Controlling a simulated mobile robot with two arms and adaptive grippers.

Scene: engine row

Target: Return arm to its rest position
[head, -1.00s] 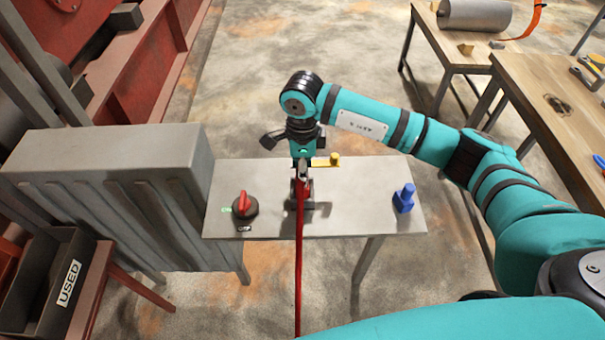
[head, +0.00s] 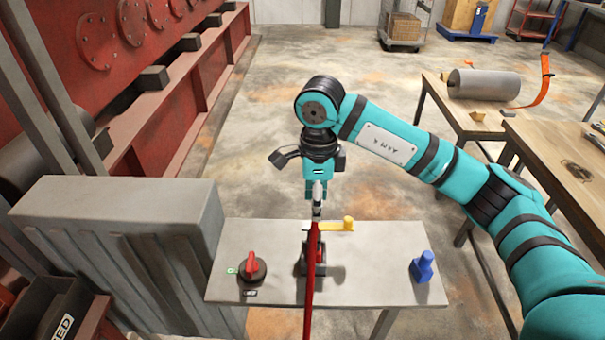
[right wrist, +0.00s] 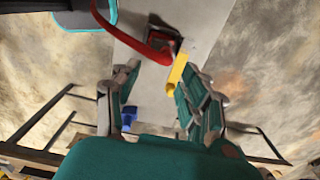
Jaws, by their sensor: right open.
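My right arm comes in from the right in the head view and bends down over a grey metal table (head: 375,290). Its gripper (head: 317,210) hangs pointing down above the table, near the upper end of a long red lever (head: 311,270). In the right wrist view the two gripper fingers (right wrist: 157,75) stand apart with nothing between them. The red lever also shows there, curved (right wrist: 130,38), ahead of the fingers and apart from them. My left gripper is not in view.
On the table are a red rotary switch (head: 252,265), a yellow handle (head: 332,225) and a blue handle (head: 424,267). A ribbed grey cabinet (head: 120,220) stands left of it. Wooden workbenches (head: 545,150) stand at the right.

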